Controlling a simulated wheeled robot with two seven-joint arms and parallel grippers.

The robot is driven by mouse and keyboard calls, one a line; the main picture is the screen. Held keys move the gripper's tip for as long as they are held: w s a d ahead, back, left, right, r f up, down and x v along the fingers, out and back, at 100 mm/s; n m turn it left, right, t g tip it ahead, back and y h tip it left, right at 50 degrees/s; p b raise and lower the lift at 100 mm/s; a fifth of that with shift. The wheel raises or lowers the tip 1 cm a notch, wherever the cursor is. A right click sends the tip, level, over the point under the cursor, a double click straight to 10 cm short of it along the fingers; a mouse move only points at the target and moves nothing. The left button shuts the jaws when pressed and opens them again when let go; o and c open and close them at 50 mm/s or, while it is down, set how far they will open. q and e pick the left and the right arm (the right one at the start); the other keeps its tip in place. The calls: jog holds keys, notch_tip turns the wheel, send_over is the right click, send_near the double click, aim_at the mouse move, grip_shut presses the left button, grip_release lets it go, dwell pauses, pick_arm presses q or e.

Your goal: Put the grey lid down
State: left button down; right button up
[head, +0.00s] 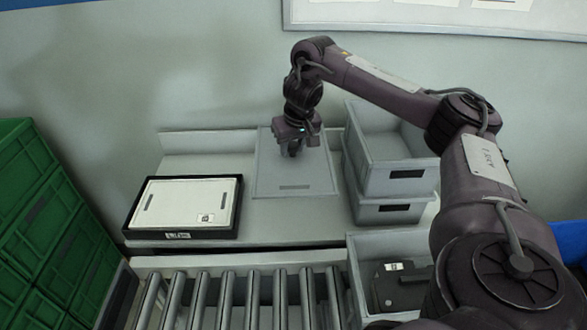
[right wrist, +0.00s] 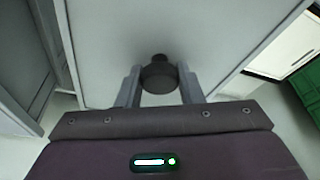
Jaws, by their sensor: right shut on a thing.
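The grey lid (head: 268,179) is a flat rectangular panel in the middle of the bench in the head view. Its near edge seems to lie at or just above the bench top; I cannot tell whether it touches. My right gripper (head: 293,150) is over the lid's middle, shut on its dark round knob. In the right wrist view the two fingers of my right gripper (right wrist: 159,88) stand on either side of the knob (right wrist: 159,75), and the lid (right wrist: 110,40) fills most of the picture. My left gripper is not in view.
A black tray with a white lid (head: 187,203) sits left on the bench (head: 290,228). Stacked grey crates (head: 392,178) stand close to the lid's right. A roller conveyor (head: 240,298) and an open grey bin (head: 362,262) are in front. Green crates (head: 45,225) rise at far left.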

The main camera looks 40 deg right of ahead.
jog(key=shift+d+f, duration=0.3)
jog(key=shift+d, duration=0.2)
notch_tip(320, 180, down, 15)
jog(key=b, duration=1.1)
jog(key=shift+d, duration=0.1)
notch_tip(320, 180, down, 5)
jog(key=b, duration=0.3)
jog(key=o, duration=1)
jog(key=shift+o, duration=0.2)
